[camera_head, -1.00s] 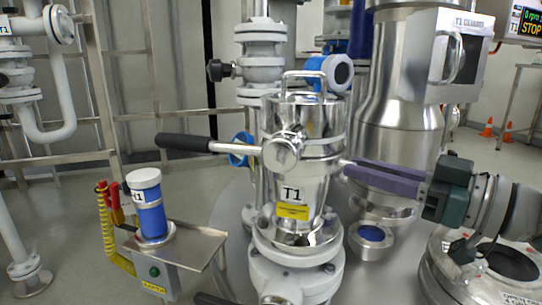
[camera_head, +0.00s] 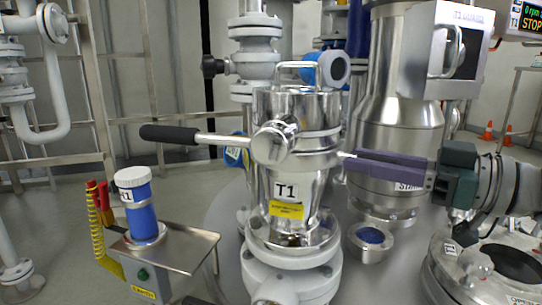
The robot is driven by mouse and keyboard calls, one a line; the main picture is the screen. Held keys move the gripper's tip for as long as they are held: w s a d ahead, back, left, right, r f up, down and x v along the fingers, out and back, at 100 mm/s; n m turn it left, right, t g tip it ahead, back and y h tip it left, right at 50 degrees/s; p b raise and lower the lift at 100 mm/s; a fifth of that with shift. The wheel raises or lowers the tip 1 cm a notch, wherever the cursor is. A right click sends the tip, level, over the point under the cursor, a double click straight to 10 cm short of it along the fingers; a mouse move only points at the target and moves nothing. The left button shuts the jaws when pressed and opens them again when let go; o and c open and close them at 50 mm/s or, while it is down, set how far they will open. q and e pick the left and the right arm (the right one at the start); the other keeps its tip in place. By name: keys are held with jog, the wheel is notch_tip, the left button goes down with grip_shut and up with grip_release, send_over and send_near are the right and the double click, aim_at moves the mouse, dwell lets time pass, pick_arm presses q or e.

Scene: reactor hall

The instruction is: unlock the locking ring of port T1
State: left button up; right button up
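Port T1 (camera_head: 266,185) is a shiny steel cylinder on a white flanged pipe, with a T1 label and a yellow tag. A steel band, seemingly the locking ring (camera_head: 318,143), runs around its upper part. A round steel hub (camera_head: 273,143) sits at the band's front, and a black-handled lever (camera_head: 168,133) sticks out left from it. My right gripper (camera_head: 347,158) comes in from the right with purple fingers, its tips at a small silver stub at the band's right side. The fingers overlap in this view; their gap and any hold are unclear. My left gripper is not in view.
A blue container with a white cap (camera_head: 141,203) stands on a steel shelf (camera_head: 193,253) at lower left. A large steel vessel (camera_head: 398,118) stands behind right. A round flanged lid (camera_head: 487,287) is at lower right. White pipes and railings stand at left.

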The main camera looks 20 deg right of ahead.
jog(key=shift+o, duration=1.2)
jog(key=shift+s+d+p, duration=0.15)
jog(key=shift+s+p, duration=0.1)
jog(key=shift+p, duration=0.05)
jog(key=p+v, duration=0.3)
jog(key=v, duration=0.6)
jog(key=shift+s+p, duration=0.15)
jog(key=shift+p, duration=0.25)
jog(key=shift+d, duration=0.1)
